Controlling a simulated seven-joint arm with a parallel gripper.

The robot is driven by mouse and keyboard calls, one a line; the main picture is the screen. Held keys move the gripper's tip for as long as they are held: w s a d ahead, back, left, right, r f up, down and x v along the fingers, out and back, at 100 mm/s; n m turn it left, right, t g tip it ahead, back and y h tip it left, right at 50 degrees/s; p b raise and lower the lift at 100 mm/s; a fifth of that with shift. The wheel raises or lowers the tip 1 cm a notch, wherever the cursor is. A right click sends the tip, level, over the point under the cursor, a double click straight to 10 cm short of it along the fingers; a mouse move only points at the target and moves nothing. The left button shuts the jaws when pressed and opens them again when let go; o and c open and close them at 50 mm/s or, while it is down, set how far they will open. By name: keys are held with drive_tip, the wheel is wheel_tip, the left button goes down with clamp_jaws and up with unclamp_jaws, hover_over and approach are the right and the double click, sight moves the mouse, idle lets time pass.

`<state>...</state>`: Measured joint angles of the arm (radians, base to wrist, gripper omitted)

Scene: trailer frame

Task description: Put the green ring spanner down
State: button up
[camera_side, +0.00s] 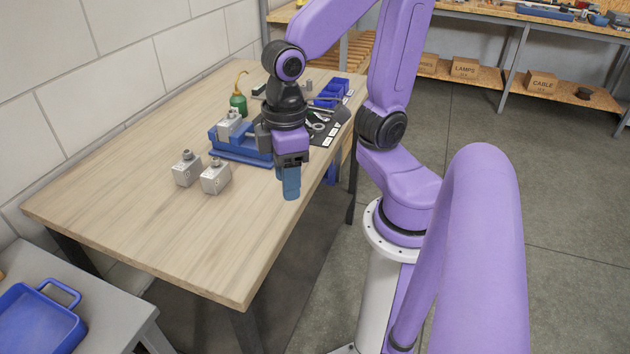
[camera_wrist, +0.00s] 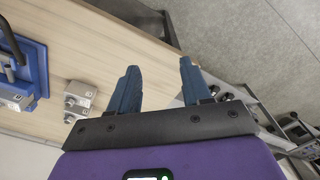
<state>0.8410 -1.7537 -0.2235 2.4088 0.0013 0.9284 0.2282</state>
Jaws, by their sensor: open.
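My gripper (camera_side: 290,188) hangs over the right edge of the wooden table (camera_side: 160,240), fingers pointing down. In the wrist view my gripper (camera_wrist: 157,82) has its two blue fingers spread well apart, with nothing between them. I cannot make out a green ring spanner for certain in either view. A small pale ring shape (camera_side: 318,127) lies on the dark mat (camera_side: 329,138) behind my gripper, but it is too small to identify. My wrist hides part of that mat.
A blue vise (camera_side: 238,147) stands left of my gripper, with two grey metal blocks (camera_side: 187,170) (camera_side: 215,177) nearby. A green oil can (camera_side: 238,103) and blue bins (camera_side: 330,95) stand farther back. The near tabletop is clear. A blue tray (camera_side: 42,318) sits lower left.

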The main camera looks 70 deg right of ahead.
drive_tip(key=s+n, duration=0.4)
drive_tip(key=s, duration=0.1)
drive_tip(key=shift+d+f+n, duration=0.35)
drive_tip(key=shift+f+n, duration=0.05)
idle(0.8)
